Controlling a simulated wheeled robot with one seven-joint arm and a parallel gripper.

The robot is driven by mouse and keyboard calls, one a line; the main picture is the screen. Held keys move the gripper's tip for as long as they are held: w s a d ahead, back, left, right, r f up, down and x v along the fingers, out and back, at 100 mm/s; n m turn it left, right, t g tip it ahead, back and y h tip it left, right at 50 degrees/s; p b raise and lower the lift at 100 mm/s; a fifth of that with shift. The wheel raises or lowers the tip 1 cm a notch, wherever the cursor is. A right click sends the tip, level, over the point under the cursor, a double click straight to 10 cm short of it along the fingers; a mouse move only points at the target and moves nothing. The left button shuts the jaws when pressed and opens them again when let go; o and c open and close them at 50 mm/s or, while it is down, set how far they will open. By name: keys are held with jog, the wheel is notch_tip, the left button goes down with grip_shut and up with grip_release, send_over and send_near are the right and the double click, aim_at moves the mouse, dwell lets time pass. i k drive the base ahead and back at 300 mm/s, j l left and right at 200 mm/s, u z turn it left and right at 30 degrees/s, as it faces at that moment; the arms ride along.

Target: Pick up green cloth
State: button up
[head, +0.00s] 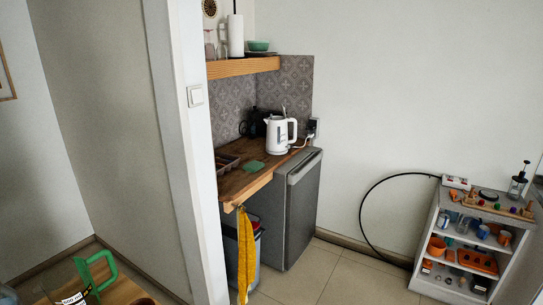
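A small flat green cloth (251,166) lies on the wooden counter (232,184) in the nook, in the middle of the head view. It lies in front of the white kettle (277,135) and right of a grey divided tray (227,161). Nothing covers it in this view. My gripper does not show in the head view.
A white wall edge (180,150) stands left of the nook and hides part of it. A yellow towel (245,255) hangs at the counter's front. A grey fridge (298,210) stands below. A filled shelf unit (428,250) stands right. A green-handled jug (96,272) is lower left.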

aim_at(255, 165)
jog(key=i+l+u, duration=0.1)
jog(key=i+u, duration=0.25)
jog(key=i, duration=0.15)
jog(key=i+l+u, duration=0.2)
jog(key=i+u, duration=0.15)
jog(key=i+l+u, duration=0.4)
jog(key=i, duration=0.15)
jog(key=i+l+u, duration=0.2)
jog(key=u, duration=0.2)
jog(key=i+l+u, duration=0.2)
jog(key=l+u, duration=0.2)
jog(key=i+l+u, duration=0.1)
jog(key=l+u, duration=0.3)
jog(key=i+l+u, duration=0.1)
jog(key=l+u, duration=0.55)
jog(key=u, duration=0.15)
jog(key=l+u, duration=0.2)
jog(key=l, duration=0.35)
jog(key=k+l+u, duration=0.2)
jog(key=l, duration=0.35)
jog(key=i, duration=0.05)
